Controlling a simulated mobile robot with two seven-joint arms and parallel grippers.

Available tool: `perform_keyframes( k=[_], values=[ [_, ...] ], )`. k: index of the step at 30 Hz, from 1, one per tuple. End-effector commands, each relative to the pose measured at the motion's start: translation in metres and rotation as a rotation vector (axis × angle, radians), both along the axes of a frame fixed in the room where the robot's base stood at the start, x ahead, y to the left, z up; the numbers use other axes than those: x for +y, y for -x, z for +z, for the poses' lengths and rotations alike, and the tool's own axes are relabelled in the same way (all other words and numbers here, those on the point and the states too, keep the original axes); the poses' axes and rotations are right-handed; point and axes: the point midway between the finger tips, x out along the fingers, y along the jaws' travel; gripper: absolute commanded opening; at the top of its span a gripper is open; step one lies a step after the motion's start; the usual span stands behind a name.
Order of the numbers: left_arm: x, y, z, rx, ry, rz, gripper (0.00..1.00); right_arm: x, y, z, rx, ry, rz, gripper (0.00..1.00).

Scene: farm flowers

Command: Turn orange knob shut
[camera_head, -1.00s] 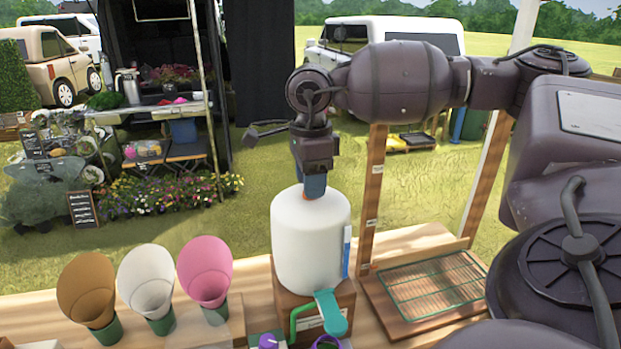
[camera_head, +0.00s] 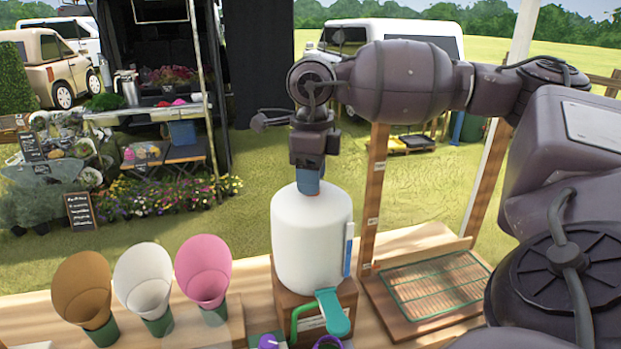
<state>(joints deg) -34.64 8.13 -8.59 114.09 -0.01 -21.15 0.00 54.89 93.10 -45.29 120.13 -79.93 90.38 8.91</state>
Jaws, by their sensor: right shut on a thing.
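A white rounded tank (camera_head: 312,240) stands on a wooden block (camera_head: 290,295) on the table. My right gripper (camera_head: 309,187) points straight down onto the middle of the tank's top. It is shut there, with its blue fingers over the knob. A teal spout or lever (camera_head: 332,312) and a green handle (camera_head: 296,322) are at the tank's base. My left gripper is not in view.
Brown (camera_head: 84,288), white (camera_head: 145,277) and pink (camera_head: 204,270) cones stand in green holders to the left. A wooden tray with a green grid (camera_head: 440,285) lies to the right, beside a wooden post (camera_head: 374,200). Purple items show at the front edge.

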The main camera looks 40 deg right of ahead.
Motion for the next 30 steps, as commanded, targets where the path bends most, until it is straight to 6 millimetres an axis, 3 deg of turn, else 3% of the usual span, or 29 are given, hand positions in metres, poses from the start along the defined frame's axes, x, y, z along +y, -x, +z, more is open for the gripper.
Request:
perform_keyframes(
  k=[30],
  values=[
    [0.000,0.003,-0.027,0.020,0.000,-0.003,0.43,0.000,-0.001,0.001,-0.003,0.001,-0.920,0.23]
  ],
)
